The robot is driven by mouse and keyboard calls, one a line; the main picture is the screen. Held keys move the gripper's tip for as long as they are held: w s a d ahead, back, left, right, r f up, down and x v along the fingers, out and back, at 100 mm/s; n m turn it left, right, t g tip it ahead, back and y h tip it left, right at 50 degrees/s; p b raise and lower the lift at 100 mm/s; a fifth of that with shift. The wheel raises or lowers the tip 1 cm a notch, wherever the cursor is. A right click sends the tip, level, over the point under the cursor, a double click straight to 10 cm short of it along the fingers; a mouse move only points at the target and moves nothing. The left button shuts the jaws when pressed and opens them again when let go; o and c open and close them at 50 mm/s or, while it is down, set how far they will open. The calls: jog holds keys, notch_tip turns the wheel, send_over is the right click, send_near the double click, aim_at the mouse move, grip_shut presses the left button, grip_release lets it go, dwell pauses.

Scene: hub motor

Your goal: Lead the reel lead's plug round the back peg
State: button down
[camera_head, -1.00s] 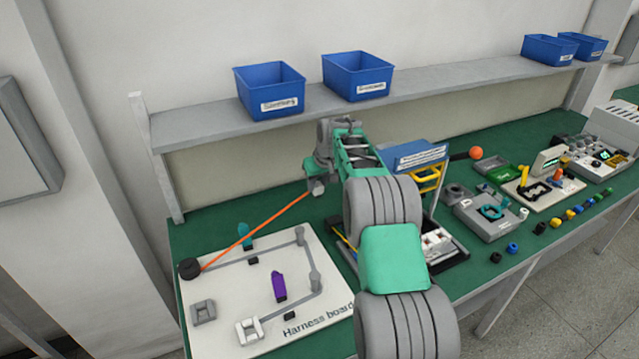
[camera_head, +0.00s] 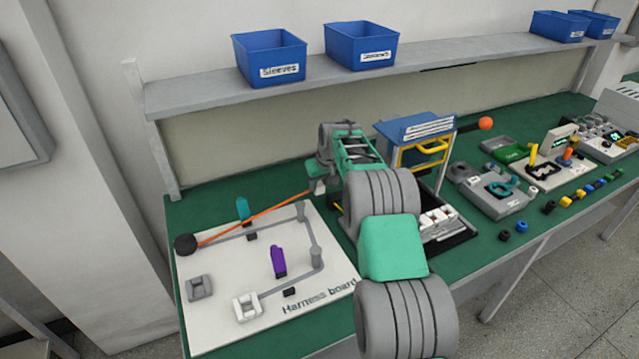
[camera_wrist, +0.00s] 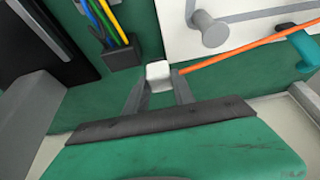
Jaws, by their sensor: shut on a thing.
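My gripper (camera_head: 319,187) is beyond the board's back right corner, shut on the lead's white plug (camera_wrist: 158,74). The taut orange lead (camera_head: 255,215) runs left from the plug to the black reel (camera_head: 185,244) on the white harness board (camera_head: 215,322). The grey back peg (camera_head: 300,212) stands near the board's back edge; a peg with a wide round end shows in the wrist view (camera_wrist: 208,30). There the lead passes on the gripper's side of that peg, apart from it. In the head view the lead crosses just above the back peg's top.
A teal piece (camera_head: 243,210) stands close to the lead. A second peg (camera_head: 315,257), a purple piece (camera_head: 278,262) and pale holders (camera_head: 246,307) are on the board. A black holder with coloured wires (camera_wrist: 120,53) is near my gripper. A blue-topped rack (camera_head: 415,128) stands to the right.

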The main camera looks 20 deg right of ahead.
jog(key=s+d+b, duration=0.1)
jog(key=s+b, duration=0.1)
jog(key=s, duration=0.5)
jog(key=shift+d+b, duration=0.2)
jog(key=shift+b, duration=0.15)
jog(key=shift+s, duration=0.15)
jog(key=shift+s+a+r+b, duration=0.15)
jog(key=shift+s+b, duration=0.7)
jog(key=shift+s, duration=1.85)
